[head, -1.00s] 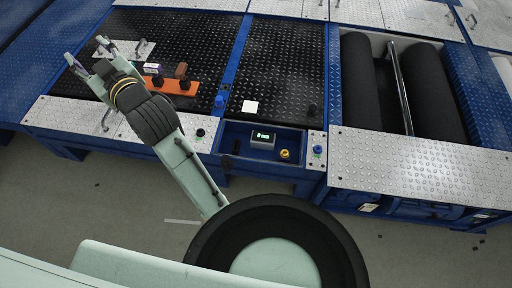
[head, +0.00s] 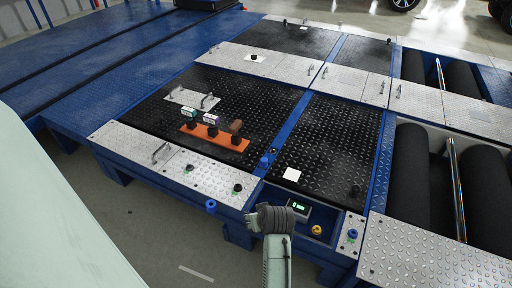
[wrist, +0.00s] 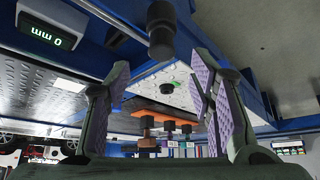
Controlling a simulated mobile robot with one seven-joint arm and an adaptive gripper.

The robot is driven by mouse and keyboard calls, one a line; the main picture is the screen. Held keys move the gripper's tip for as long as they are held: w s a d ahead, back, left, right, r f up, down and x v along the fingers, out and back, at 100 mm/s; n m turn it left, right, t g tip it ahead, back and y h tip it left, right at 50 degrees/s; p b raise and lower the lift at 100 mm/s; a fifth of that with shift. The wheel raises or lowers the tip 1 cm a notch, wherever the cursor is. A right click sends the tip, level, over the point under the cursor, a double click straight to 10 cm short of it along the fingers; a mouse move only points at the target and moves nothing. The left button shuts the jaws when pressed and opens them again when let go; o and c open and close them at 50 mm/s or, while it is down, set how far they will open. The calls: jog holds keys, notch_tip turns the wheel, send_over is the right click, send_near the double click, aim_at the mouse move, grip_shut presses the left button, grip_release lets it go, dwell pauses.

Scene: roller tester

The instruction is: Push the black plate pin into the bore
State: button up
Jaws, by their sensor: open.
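The silver plate (head: 165,160) at the near left edge of the bench carries two black knob-like pins. One black pin (head: 238,188) stands near its right end, and the other (head: 190,167) is further left with a green ring. In the wrist view a large black pin (wrist: 160,32) looms close at top centre, probably the right-end one. A smaller black knob with green (wrist: 167,88) lies beyond it. My gripper (wrist: 163,80) is open and empty, its purple pads wide apart and the large pin just beyond them. The bore and how deep the pin sits cannot be seen.
An orange rack (head: 215,137) with several upright parts stands on the dark checker plate. The "0 mm" display (head: 299,208) is in the blue tray beside my wrist, with a yellow knob (head: 316,230). A blue knob (head: 211,205) is at the front edge. Black rollers (head: 410,175) lie right.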

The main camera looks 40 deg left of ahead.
jog(key=shift+x, duration=2.7)
jog(key=shift+s+f, duration=0.1)
jog(key=shift+c, duration=0.5)
grip_shut()
